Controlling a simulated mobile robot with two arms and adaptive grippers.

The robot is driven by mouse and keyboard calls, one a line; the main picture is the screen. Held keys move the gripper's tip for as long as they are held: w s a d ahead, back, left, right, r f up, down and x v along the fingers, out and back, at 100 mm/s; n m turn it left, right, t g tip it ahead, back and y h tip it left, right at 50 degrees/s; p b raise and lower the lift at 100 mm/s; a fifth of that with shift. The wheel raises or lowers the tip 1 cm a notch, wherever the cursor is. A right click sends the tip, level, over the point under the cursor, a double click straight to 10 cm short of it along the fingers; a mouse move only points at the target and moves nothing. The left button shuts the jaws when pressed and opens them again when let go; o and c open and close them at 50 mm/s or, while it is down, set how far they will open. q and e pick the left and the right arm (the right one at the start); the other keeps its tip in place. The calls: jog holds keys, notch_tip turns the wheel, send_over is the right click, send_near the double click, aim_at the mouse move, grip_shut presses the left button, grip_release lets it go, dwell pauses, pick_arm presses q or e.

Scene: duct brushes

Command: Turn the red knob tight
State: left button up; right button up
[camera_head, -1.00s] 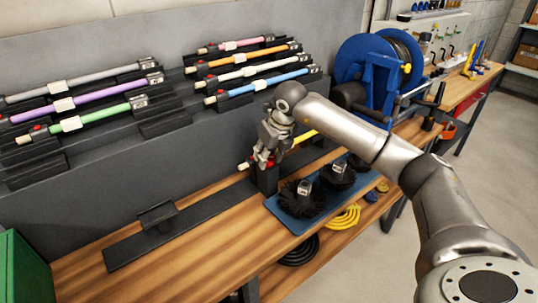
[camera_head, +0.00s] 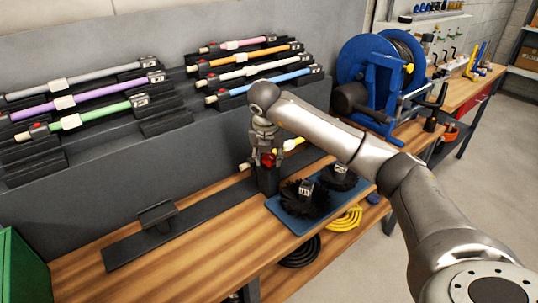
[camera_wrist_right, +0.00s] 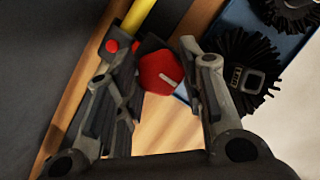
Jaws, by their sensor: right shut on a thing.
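The red knob (camera_wrist_right: 157,72) sits between the fingers of my right gripper (camera_wrist_right: 160,88) in the wrist view, with a pale line on its face. In the head view the knob (camera_head: 267,160) shows as a red patch at the fingertips of that gripper (camera_head: 266,157), which points down over a dark holder (camera_head: 268,180). My right gripper is shut on the knob. A yellow rod (camera_head: 292,144) lies in the holder and also runs to the top of the wrist view (camera_wrist_right: 140,14). Small red buttons (camera_wrist_right: 112,46) show beside it. My left gripper is out of view.
A blue tray (camera_head: 275,208) with black round brushes (camera_head: 303,200) stands right beside the holder. Several coloured rods rest on racks at the back wall. A blue reel (camera_head: 365,70) stands at the right. The wooden bench at front left (camera_head: 130,270) is clear.

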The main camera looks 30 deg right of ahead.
dwell(0.5)
jog(key=o, duration=1)
jog(key=v, duration=1.2)
jog(key=shift+a, duration=0.1)
jog(key=shift+f, duration=0.1)
